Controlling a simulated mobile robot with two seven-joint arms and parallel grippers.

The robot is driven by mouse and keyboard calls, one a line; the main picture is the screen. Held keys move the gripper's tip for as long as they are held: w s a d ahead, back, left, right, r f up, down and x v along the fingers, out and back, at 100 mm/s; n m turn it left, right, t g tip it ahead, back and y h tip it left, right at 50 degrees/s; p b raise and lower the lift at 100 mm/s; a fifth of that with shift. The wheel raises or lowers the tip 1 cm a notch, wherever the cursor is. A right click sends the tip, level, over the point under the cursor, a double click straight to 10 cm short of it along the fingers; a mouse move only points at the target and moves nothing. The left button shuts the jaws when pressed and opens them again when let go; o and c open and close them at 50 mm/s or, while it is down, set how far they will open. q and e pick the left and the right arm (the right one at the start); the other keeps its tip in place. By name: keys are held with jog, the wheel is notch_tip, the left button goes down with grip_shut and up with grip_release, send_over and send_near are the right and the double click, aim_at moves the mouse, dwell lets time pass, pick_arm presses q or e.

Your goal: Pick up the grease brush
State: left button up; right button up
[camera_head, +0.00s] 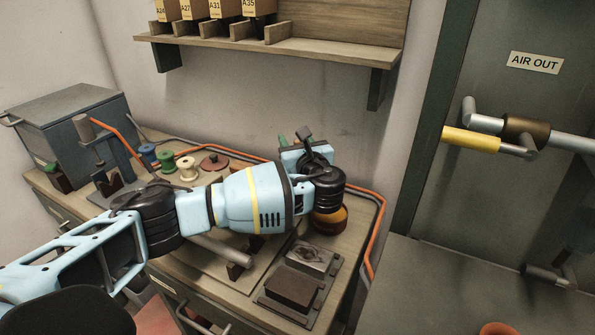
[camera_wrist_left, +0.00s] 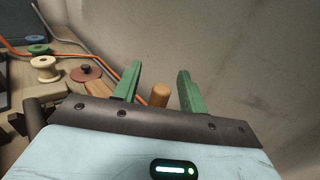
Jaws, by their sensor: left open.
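My left gripper (camera_wrist_left: 158,72) is open, with its two green fingers apart in the left wrist view. A rounded wooden end (camera_wrist_left: 160,95), which looks like the handle of the grease brush, shows between the fingers, with clear gaps on both sides. I cannot tell how deep between them it is; its lower part is hidden by the gripper body. In the head view my left arm reaches across the bench, and its wrist hides most of the gripper and any brush there. An amber and dark pot (camera_head: 330,222) stands on the bench just below the wrist. My right gripper is not in view.
Several spools (camera_head: 188,168) and a reddish disc (camera_head: 213,162) lie at the bench's back. An orange hose (camera_head: 378,235) runs along the back and right edge. A block on a dark plate (camera_head: 293,289) sits in front. A shelf with boxes (camera_head: 290,46) hangs above.

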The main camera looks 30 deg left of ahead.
pick_arm(q)
grip_shut()
